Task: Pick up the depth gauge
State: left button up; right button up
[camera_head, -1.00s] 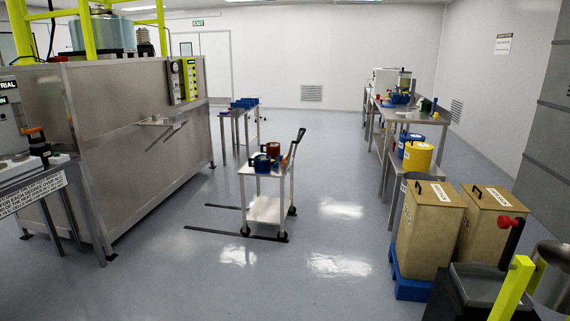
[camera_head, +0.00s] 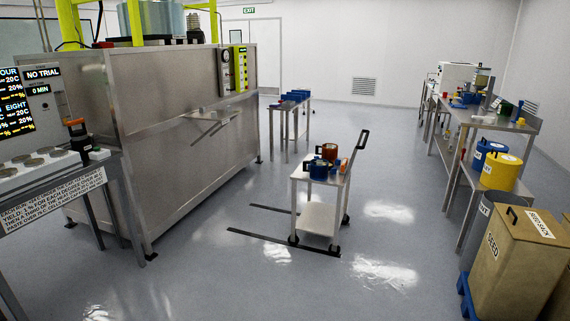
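I cannot make out for sure which thing is the depth gauge. A small dark upright device with an orange top (camera_head: 77,130) stands on the left table (camera_head: 70,188), beside a white unit with several round grey lids (camera_head: 28,166). On the small cart (camera_head: 318,179) are blue items (camera_head: 319,170) and a brown-red item (camera_head: 329,152), too small to identify. Neither of my grippers shows in the head view.
A large steel vessel cabinet (camera_head: 180,140) fills the left. Workbenches (camera_head: 478,121) with small items line the right, with blue (camera_head: 487,154) and yellow (camera_head: 501,172) drums. Seed boxes (camera_head: 515,260) stand front right. The floor in the middle is clear around the cart.

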aim_at(344, 166)
jog(key=i+u, duration=0.35)
jog(key=i, duration=1.6)
jog(key=i+j+z, duration=0.2)
jog(key=i+z, duration=0.2)
jog(key=i, duration=0.25)
jog(key=i+j+z, duration=0.35)
jog(key=i, duration=0.3)
jog(key=i+j+z, duration=0.4)
jog(key=i+j, duration=0.15)
